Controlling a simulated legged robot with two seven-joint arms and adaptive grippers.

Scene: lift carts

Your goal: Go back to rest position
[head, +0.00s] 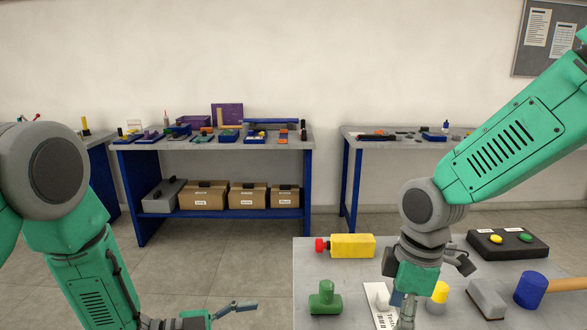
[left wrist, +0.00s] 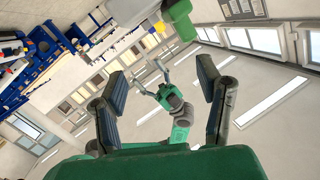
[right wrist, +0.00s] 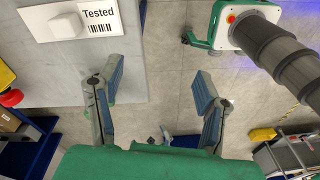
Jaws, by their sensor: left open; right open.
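My left gripper (head: 228,316) is low at the bottom of the head view, left of the near table and over the floor. In the left wrist view its two fingers (left wrist: 165,92) are spread apart with nothing between them. My right gripper (head: 402,308) points down over the near grey table (head: 308,262), beside a white label card (head: 380,300). In the right wrist view its fingers (right wrist: 157,88) are apart and empty, at the table's edge with floor between them. The card reads "Tested" (right wrist: 98,14) and carries a white block (right wrist: 66,26).
A blue-legged bench (head: 215,145) stands behind open floor.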

